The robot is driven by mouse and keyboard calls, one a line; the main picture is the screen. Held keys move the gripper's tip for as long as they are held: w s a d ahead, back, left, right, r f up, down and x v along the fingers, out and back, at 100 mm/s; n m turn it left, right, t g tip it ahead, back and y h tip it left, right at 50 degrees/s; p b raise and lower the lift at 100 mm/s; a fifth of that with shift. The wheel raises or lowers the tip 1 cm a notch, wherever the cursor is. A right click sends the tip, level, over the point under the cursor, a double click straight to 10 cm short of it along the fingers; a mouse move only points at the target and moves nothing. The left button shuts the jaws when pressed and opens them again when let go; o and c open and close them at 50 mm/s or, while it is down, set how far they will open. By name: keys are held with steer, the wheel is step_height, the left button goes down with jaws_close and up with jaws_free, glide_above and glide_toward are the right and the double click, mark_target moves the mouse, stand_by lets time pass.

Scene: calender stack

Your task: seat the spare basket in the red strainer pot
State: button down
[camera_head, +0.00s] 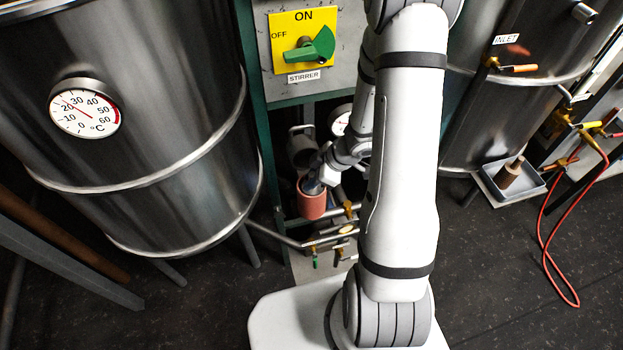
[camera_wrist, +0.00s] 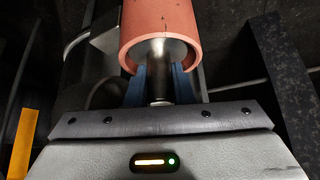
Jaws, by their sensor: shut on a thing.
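The red strainer pot (camera_head: 312,204) stands low between the two tanks, below the stirrer switch. In the wrist view its open mouth (camera_wrist: 160,18) faces me. My gripper (camera_wrist: 160,88) has its two blue fingers shut on the stem end of the basket (camera_wrist: 162,54), a metallic grey cylinder. The basket lies within the pot's mouth, roughly in line with it. The fingertips are at the rim. How deep the basket sits is hidden. In the head view my gripper (camera_head: 314,184) is just above the pot, and the basket is mostly hidden there.
A grey pot (camera_head: 300,146) stands just behind the red one. Pipes and brass valves (camera_head: 345,230) lie to its right. Steel tanks (camera_head: 130,130) (camera_head: 500,110) flank the spot. A tray (camera_head: 530,192) at right holds a brown cylinder (camera_head: 509,177). A red cable (camera_head: 548,250) trails on the floor.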

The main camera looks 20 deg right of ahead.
steer(key=c, duration=1.7)
jaws_free()
steer(key=shift+d+r, duration=0.1)
steer(key=shift+o, duration=0.8)
steer(key=shift+s+r, duration=0.15)
steer(key=shift+s, duration=0.1)
steer(key=shift+w, duration=0.1)
steer(key=p+v, duration=0.3)
steer(key=v, duration=0.9)
